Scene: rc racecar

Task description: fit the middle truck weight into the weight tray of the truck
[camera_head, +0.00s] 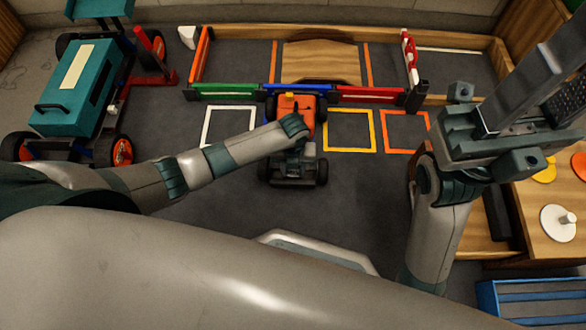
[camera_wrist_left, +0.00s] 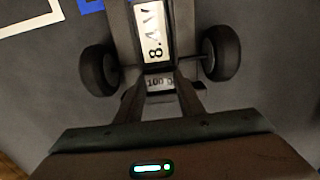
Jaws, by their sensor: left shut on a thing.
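The truck (camera_head: 297,104) stands on the dark floor, orange at the far end, with black wheels at the near end. In the left wrist view its rear wheels (camera_wrist_left: 221,53) and a pale battery label reading 8.4V (camera_wrist_left: 154,32) show. My left gripper (camera_wrist_left: 160,88) is over the near end of the truck, shut on a small grey truck weight (camera_wrist_left: 159,82) marked 100 g. I cannot tell whether the weight touches the tray; the tray is largely hidden. My right gripper (camera_head: 545,85) is raised at the right, apart from the truck, with its fingers spread and empty.
A large teal vehicle (camera_head: 75,95) stands at the left. Low green (camera_head: 225,92) and red (camera_head: 370,94) barriers lie beyond the truck, before a wooden ramp (camera_head: 320,62). A wooden table (camera_head: 535,205) with coloured discs and a blue crate (camera_head: 530,300) are at the right.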

